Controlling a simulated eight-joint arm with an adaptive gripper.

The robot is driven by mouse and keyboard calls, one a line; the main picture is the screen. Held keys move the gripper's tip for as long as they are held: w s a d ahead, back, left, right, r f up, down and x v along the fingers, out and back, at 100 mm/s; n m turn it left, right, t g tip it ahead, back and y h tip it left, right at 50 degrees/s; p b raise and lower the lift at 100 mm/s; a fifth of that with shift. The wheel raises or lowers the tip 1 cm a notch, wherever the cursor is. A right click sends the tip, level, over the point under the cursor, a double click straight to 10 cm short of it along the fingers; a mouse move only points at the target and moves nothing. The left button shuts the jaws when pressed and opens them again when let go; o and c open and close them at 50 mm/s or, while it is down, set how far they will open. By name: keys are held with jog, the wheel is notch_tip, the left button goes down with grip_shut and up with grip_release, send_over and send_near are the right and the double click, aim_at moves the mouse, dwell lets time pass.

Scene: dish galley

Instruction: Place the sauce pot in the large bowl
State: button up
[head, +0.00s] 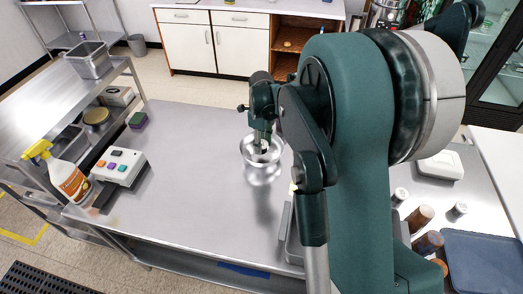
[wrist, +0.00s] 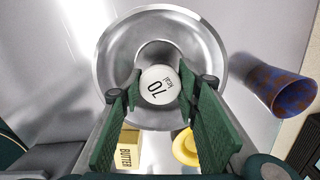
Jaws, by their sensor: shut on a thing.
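The large bowl (head: 262,174) is shiny metal and stands on the steel table; it also fills the upper middle of the wrist view (wrist: 205,50). My gripper (head: 261,143) reaches down over the bowl's opening. The pot's sides are mostly hidden.
A blue-brown cup (wrist: 282,92) is right of the bowl in the wrist view. A butter box (wrist: 128,155) and a yellow item (wrist: 184,150) lie below it. A button box (head: 120,168) and a spray bottle (head: 66,179) are at left.

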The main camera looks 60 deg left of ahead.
jog(key=shift+f, duration=0.1)
jog(key=shift+f, duration=1.85)
jog(key=shift+f, duration=0.2)
jog(key=o, duration=0.9)
jog(key=shift+r, duration=0.15)
notch_tip(320, 180, up, 12)
jog(key=shift+r, duration=0.1)
